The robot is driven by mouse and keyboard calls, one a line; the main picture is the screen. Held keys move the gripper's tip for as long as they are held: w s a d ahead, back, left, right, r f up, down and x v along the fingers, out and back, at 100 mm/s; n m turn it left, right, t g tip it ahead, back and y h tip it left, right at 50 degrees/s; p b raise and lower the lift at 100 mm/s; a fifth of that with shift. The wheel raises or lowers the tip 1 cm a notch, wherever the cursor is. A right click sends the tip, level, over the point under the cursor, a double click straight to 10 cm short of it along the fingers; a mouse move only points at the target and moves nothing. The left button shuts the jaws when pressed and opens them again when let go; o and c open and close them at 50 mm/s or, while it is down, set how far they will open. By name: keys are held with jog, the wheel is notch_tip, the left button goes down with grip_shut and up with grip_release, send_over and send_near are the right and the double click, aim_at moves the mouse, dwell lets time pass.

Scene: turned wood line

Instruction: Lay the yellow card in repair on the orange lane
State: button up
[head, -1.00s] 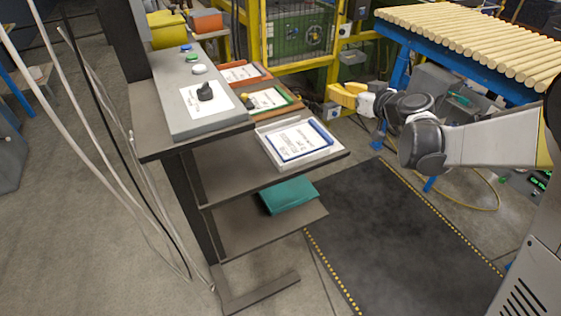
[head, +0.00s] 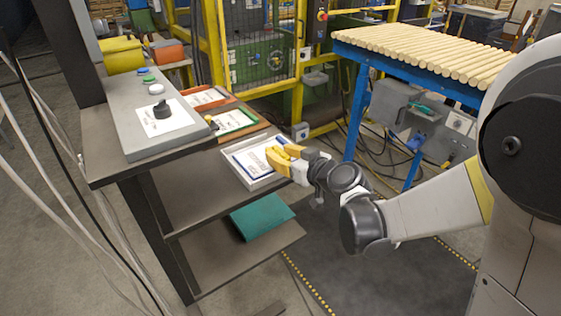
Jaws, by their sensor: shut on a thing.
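My gripper (head: 284,157), with yellow fingers, is over the right part of the white tray (head: 262,185), which holds a white sheet with writing and a blue edge. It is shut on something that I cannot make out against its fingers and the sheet. Behind this tray lie the green-edged tray (head: 238,131) and, farthest, the orange-edged lane (head: 233,99), each with a white sheet. No separate yellow card is clear.
A grey sloped console (head: 140,125) with a black knob (head: 161,109) and buttons stands left of the trays. A teal folder (head: 262,215) lies on the lower shelf. A blue-framed roller conveyor (head: 420,55) is at the right. Yellow guard posts stand behind.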

jog(key=shift+f, duration=0.35)
jog(key=shift+f, duration=0.1)
jog(key=shift+f+b, duration=0.45)
jog(key=o, duration=0.8)
jog(key=shift+r, duration=0.1)
jog(key=shift+o, duration=0.2)
